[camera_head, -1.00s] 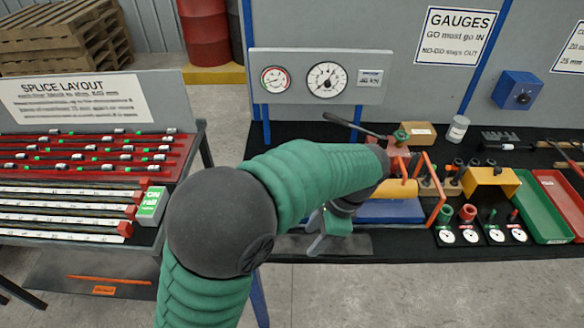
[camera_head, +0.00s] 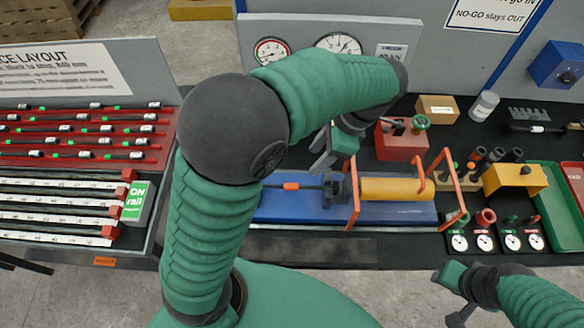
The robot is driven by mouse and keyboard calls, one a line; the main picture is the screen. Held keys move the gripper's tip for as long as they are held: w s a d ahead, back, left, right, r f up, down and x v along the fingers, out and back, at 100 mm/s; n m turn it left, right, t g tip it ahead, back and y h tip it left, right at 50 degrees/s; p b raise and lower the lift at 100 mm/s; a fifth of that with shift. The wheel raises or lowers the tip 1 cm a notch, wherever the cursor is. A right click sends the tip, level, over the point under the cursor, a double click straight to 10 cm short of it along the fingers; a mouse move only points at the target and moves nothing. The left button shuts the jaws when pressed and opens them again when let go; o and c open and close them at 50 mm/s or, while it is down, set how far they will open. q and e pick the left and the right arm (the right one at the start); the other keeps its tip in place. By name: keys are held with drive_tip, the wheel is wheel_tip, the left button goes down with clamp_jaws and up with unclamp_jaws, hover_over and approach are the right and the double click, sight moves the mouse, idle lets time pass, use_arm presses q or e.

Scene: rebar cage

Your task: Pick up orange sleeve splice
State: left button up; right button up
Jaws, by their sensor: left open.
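A small orange sleeve (camera_head: 291,186) sits around a thin dark bar that lies across the left part of the blue press bed (camera_head: 300,207). My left gripper (camera_head: 322,150) is open and empty, above and slightly right of the sleeve, with its fingers pointing down and left. It is apart from the sleeve. My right gripper (camera_head: 455,296) is at the lower right, in front of the bench edge, with its fingers apart and nothing between them.
Orange upright frames (camera_head: 353,200) and a yellow cylinder (camera_head: 398,189) stand right of the sleeve on the press. A red block (camera_head: 401,146) is behind. Dial gauges (camera_head: 484,241) and a green tray (camera_head: 552,205) are on the right. A splice rack (camera_head: 75,170) is at left.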

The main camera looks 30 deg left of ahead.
use_arm(q)
approach(293, 185)
drive_tip(key=s, duration=0.2)
drive_tip(key=x, duration=0.2)
drive_tip(key=w+x, duration=0.1)
drive_tip(key=x, duration=0.2)
drive_tip(key=p+x, duration=0.1)
drive_tip(key=x, duration=0.2)
drive_tip(key=shift+w+a+f, duration=0.2)
drive_tip(key=shift+w+a, duration=0.15)
drive_tip(key=shift+f, duration=0.45)
drive_tip(key=shift+d, duration=0.2)
drive_tip(key=shift+c, duration=1.6)
drive_tip(key=shift+a, duration=0.1)
clamp_jaws()
